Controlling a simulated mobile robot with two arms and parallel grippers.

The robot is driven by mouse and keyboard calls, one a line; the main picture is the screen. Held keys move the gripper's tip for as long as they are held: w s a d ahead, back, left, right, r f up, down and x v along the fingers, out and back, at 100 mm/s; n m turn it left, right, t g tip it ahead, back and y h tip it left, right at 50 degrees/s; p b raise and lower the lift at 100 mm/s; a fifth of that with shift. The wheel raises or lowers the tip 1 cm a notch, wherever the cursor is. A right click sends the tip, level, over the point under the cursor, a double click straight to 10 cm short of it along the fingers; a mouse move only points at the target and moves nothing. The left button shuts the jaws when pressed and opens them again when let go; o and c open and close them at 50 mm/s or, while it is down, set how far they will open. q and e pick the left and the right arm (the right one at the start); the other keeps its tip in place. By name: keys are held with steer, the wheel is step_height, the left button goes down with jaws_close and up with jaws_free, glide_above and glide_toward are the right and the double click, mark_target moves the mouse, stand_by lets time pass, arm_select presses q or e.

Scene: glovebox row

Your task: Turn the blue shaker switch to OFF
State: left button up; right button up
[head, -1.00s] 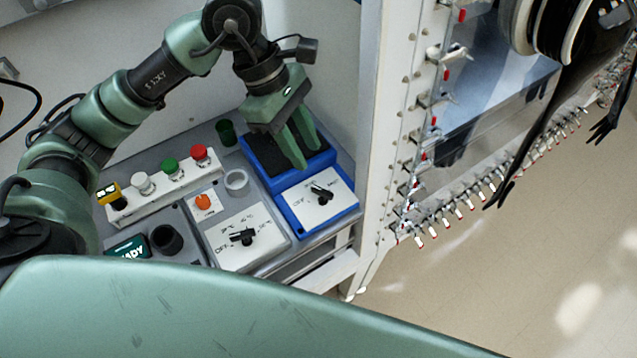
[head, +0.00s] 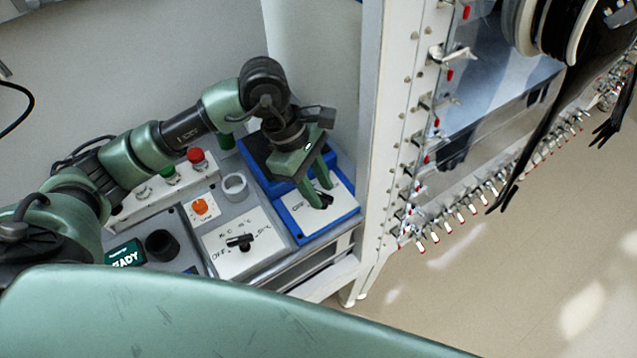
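The blue shaker (head: 289,217) stands at the right end of the bench, with a white panel (head: 338,211) on its front. Its black switch knob (head: 325,200) sits on that panel and is partly hidden by my fingers; I cannot tell which mark it points to. My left gripper (head: 322,196) comes down from above, its two green fingers apart, with the tips at the knob, one on each side as far as I can see. Whether the fingers touch the knob is not clear. My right gripper is not in view.
Left of the shaker is a white panel with another black knob (head: 240,243) and temperature marks. An orange knob (head: 200,207), a white ring (head: 234,185), a red button (head: 197,158) and a black cup (head: 162,245) are close by. A white frame post (head: 378,150) rises at right.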

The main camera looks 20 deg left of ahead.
arm_select(q)
jaws_close()
steer(key=n+t+b, duration=0.1)
steer(key=n+b, duration=0.1)
steer(key=b, duration=0.1)
steer(key=shift+s+f, duration=0.1)
steer(key=shift+f, duration=0.1)
steer(key=n+t+b, duration=0.1)
steer(key=n+b, duration=0.1)
steer(key=shift+s+n, duration=0.1)
steer(key=shift+n, duration=0.3)
steer(key=shift+r+n+b, duration=0.2)
steer(key=shift+n+b, duration=0.4)
steer(key=shift+b, duration=0.05)
